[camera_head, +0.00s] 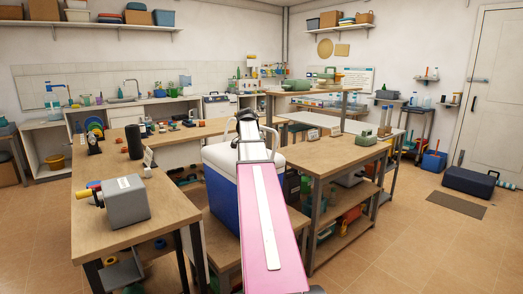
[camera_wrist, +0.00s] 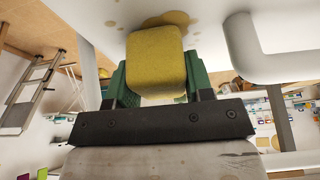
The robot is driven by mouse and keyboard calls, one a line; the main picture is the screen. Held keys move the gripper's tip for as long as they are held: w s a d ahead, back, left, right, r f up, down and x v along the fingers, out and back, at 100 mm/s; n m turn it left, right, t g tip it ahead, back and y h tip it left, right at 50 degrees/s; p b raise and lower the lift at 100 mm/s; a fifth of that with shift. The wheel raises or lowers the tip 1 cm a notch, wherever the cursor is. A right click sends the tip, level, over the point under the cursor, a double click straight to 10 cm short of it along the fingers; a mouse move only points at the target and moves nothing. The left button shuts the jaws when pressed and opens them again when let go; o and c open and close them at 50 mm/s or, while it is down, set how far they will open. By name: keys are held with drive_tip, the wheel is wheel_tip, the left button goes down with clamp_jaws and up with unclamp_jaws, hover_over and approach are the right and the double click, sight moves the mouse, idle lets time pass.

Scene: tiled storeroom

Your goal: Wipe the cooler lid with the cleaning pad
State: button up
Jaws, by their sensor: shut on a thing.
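The cooler (camera_head: 222,203) has a blue body and a white lid (camera_head: 216,153), and it stands among the wooden tables in the head view. My arm covers part of it. In the wrist view the white lid (camera_wrist: 213,27) fills the top, with brownish-yellow stains (camera_wrist: 166,18) beside the pad. A white handle (camera_wrist: 250,52) is to the right. My gripper (camera_wrist: 157,80) has green fingers and is shut on the yellow cleaning pad (camera_wrist: 155,52). The pad is up close to the lid; I cannot tell whether it touches. In the head view the pad is hidden.
A wooden table with a grey box-shaped device (camera_head: 126,203) is at the left. A wooden workbench (camera_head: 330,157) with shelves stands close to the cooler's right. Open tiled floor (camera_head: 400,225) lies further right, with a dark blue case (camera_head: 469,182) near the door.

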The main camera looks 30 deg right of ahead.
drive_tip(key=shift+s+a, duration=0.2)
drive_tip(key=shift+a, duration=1.1)
drive_tip(key=shift+s+a, duration=0.2)
drive_tip(key=shift+a, duration=1.1)
drive_tip(key=shift+w+a, duration=0.1)
drive_tip(key=shift+a, duration=0.05)
drive_tip(key=shift+w, duration=0.2)
drive_tip(key=shift+w+d+f, duration=0.1)
drive_tip(key=shift+w+d, duration=0.05)
drive_tip(key=shift+d, duration=0.7)
drive_tip(key=shift+w+d+f, duration=0.1)
drive_tip(key=shift+d, duration=0.7)
drive_tip(key=shift+c, duration=0.6)
drive_tip(key=shift+w+d+r, duration=0.1)
drive_tip(key=shift+w+d, duration=0.05)
drive_tip(key=shift+d, duration=1.05)
drive_tip(key=shift+w+d, duration=0.15)
drive_tip(key=shift+d, duration=1)
drive_tip(key=shift+a, duration=0.15)
drive_tip(key=shift+s+a, duration=0.2)
drive_tip(key=shift+a, duration=1.1)
drive_tip(key=shift+s+a, duration=0.2)
drive_tip(key=shift+a, duration=1.1)
drive_tip(key=shift+s+a, duration=0.2)
drive_tip(key=shift+a, duration=1.1)
